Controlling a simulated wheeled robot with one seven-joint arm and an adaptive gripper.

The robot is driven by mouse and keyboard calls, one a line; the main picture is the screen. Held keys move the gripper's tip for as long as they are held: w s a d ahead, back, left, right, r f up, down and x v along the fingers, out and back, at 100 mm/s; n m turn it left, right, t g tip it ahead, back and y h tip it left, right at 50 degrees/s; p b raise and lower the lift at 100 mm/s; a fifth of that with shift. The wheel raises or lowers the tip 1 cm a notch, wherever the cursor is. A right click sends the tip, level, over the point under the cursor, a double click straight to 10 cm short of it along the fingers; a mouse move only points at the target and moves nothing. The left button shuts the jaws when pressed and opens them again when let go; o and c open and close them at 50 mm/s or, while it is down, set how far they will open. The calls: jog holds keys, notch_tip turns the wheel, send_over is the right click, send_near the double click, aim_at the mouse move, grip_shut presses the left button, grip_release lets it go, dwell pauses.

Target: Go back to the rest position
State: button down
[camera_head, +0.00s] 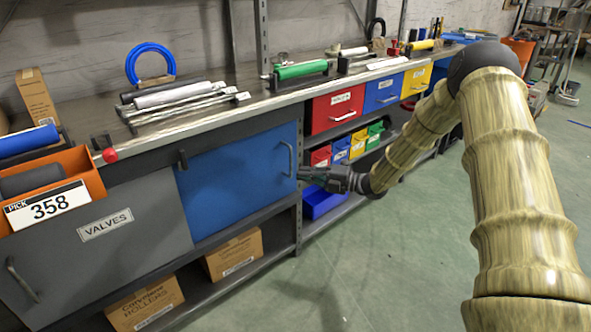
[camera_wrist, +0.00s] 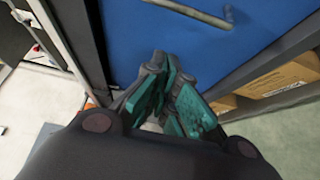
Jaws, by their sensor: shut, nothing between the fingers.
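My gripper (camera_head: 312,174) is at the end of my outstretched arm, in front of the right edge of the blue cabinet door (camera_head: 236,172), near its handle (camera_head: 288,158). In the wrist view the two teal-padded fingers of my gripper (camera_wrist: 176,88) are close together, with nothing held between them. The blue door (camera_wrist: 150,28) fills the top of the wrist view, and its handle (camera_wrist: 195,12) lies beyond the fingertips. The handle and the fingers look apart. No marker of a rest position is in view.
A workbench (camera_head: 200,113) runs along the wall with rollers on top. A grey door labelled VALVES (camera_head: 100,240) and red (camera_head: 337,108) and blue (camera_head: 383,92) drawers are below. Boxes (camera_head: 146,303) sit on the low shelf. The green floor (camera_head: 400,270) is clear.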

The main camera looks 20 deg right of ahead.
jog(key=shift+v, duration=1.55)
jog(key=s+a+f+m+h, duration=0.2)
jog(key=s+a+f+m, duration=0.25)
jog(key=f, duration=0.25)
jog(key=s+a+f+m+g+h, duration=0.1)
jog(key=s+a+f+m+h, duration=0.25)
jog(key=f+m, duration=0.3)
jog(key=s+a+f+m+h, duration=0.25)
jog(key=a+f+m, duration=0.2)
jog(key=f, duration=0.35)
jog(key=s+a+f+m+g+h, duration=0.2)
jog(key=s+f+m+g, duration=0.3)
jog(key=s, duration=0.8)
jog(key=s+a+f+m+g+h, duration=0.2)
jog(key=s+f+m, duration=0.35)
jog(key=s, duration=0.75)
jog(key=s+f+m+g+h, duration=0.2)
jog(key=s+g, duration=0.2)
jog(key=s, duration=1.2)
notch_tip(320, 180, up, 26)
jog(key=p, duration=2.6)
jog(key=shift+w+f, duration=0.2)
jog(key=shift+w, duration=0.05)
